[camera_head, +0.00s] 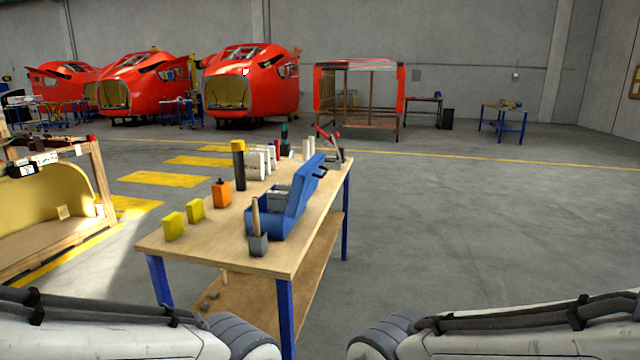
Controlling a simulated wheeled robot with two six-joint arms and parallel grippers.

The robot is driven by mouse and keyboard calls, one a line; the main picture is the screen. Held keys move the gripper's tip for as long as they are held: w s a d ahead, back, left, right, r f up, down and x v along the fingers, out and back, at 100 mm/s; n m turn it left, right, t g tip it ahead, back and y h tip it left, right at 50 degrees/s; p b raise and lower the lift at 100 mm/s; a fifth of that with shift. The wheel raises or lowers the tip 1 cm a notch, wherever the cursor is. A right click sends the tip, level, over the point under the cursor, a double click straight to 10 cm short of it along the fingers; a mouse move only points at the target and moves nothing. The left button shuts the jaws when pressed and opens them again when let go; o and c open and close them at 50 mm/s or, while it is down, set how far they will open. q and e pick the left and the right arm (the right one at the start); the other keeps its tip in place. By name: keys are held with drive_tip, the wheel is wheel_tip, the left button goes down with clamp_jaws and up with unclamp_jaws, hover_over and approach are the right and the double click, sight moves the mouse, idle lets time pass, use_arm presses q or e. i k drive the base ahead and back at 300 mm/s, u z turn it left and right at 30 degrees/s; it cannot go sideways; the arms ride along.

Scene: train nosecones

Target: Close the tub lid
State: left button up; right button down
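A blue tub (266,222) stands on the wooden workbench, near its right edge. Its blue lid (304,187) is raised and tilted up on the tub's right side, with a dark handle near the top. Some pale contents show inside the tub. A dark grey block with an upright wooden handle (256,217) stands in front of the tub and hides part of it. My two arms come in at the lower left and lower right, below and in front of the bench. Neither gripper shows in the view.
The workbench (205,242) has blue legs and a lower shelf. It carries yellow blocks (173,226), an orange container (221,194), a dark cylinder with a yellow top (239,165) and white items (256,164). Open floor (450,220) lies to the right.

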sight(307, 177)
drive_tip(key=z, duration=0.6)
drive_tip(key=i, duration=1.25)
drive_tip(key=u, duration=0.7)
